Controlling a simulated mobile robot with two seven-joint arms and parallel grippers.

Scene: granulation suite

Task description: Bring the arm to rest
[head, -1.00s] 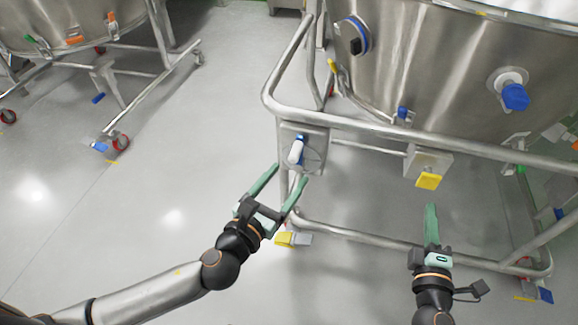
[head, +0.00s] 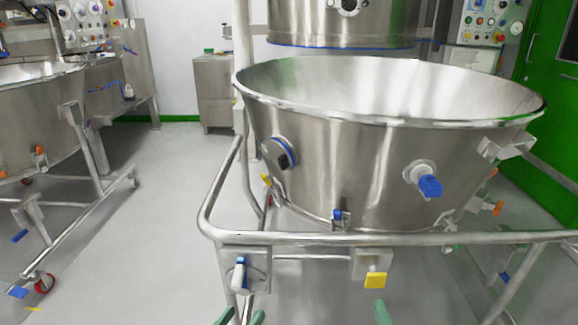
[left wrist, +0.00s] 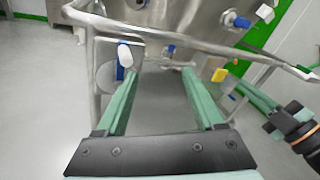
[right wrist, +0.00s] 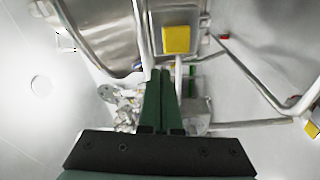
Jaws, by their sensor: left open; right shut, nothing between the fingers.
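My left gripper (left wrist: 158,92) is open and empty in the left wrist view, its two green fingers spread apart. In the head view only its fingertips (head: 240,318) show at the bottom edge, below the handle (head: 239,275) with a blue and white grip on the cart frame. My right gripper (right wrist: 160,85) is shut in the right wrist view, its green fingers together with nothing between them. In the head view only its tip (head: 383,314) shows, below a yellow tag (head: 375,280). The arms themselves are out of the head view.
A large steel bowl (head: 350,170) stands on a tubular cart frame (head: 400,238) just ahead of the grippers. A second wheeled bowl cart (head: 40,120) stands at the left. Bare floor (head: 150,220) lies between them. A green door (head: 555,100) is at the right.

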